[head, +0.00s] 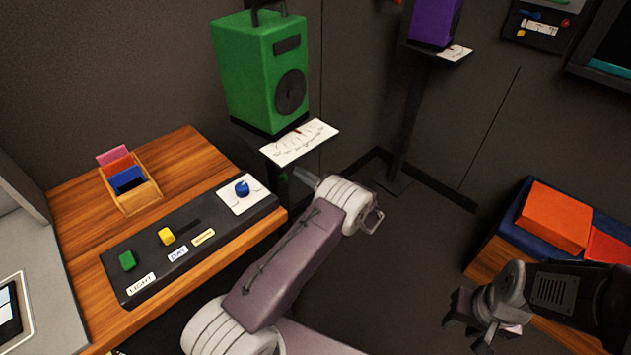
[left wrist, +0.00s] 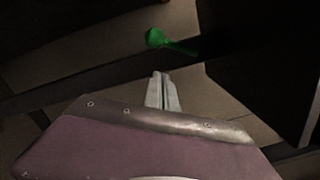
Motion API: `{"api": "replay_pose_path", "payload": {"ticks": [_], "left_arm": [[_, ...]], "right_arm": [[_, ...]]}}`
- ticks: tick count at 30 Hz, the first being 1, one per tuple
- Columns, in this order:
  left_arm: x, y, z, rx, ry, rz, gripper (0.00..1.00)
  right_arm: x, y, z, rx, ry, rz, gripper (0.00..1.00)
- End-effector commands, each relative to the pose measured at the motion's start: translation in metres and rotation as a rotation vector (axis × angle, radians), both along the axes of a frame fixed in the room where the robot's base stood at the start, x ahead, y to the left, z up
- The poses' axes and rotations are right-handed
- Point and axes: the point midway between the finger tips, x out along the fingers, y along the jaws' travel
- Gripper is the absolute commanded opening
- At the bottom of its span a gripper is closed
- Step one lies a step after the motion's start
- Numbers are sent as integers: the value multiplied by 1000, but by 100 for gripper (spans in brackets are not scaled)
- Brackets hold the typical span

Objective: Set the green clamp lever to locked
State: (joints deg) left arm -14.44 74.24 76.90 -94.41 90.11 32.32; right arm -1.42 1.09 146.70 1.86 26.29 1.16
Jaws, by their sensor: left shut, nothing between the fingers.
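The green clamp lever (left wrist: 176,45) shows in the left wrist view, with a round knob at its left end and a thin shaft running right and slightly down. In the head view only a small green bit of the lever (head: 283,177) shows, below the green speaker's stand. My left gripper (head: 306,176) is shut and empty, just right of the lever in the head view. In the left wrist view its fingertips (left wrist: 162,76) are together, below the lever in the picture and apart from it. My right gripper (head: 468,322) is at the lower right, away from the lever; its fingers are unclear.
A green speaker (head: 262,75) stands above the lever, with a white label card (head: 300,142) in front. A wooden desk (head: 190,150) with a black control panel (head: 215,222) lies to the left. A purple speaker (head: 434,22) and orange boxes (head: 553,218) are to the right.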

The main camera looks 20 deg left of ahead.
Motion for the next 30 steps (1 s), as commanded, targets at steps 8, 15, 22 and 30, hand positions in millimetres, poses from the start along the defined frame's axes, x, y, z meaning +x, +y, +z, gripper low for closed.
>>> {"api": "replay_pose_path", "payload": {"ticks": [8,15,22,30], "left_arm": [[-22,12,16,1,0,-3,0],[-23,13,17,0,-1,-3,0],[-24,13,17,5,10,-3,0],[-26,14,18,26,60,-2,0]], "right_arm": [[0,0,8,0,-1,0,36],[0,0,8,0,-1,0,36],[0,0,9,0,-1,0,36],[0,0,12,0,-1,0,36]]}}
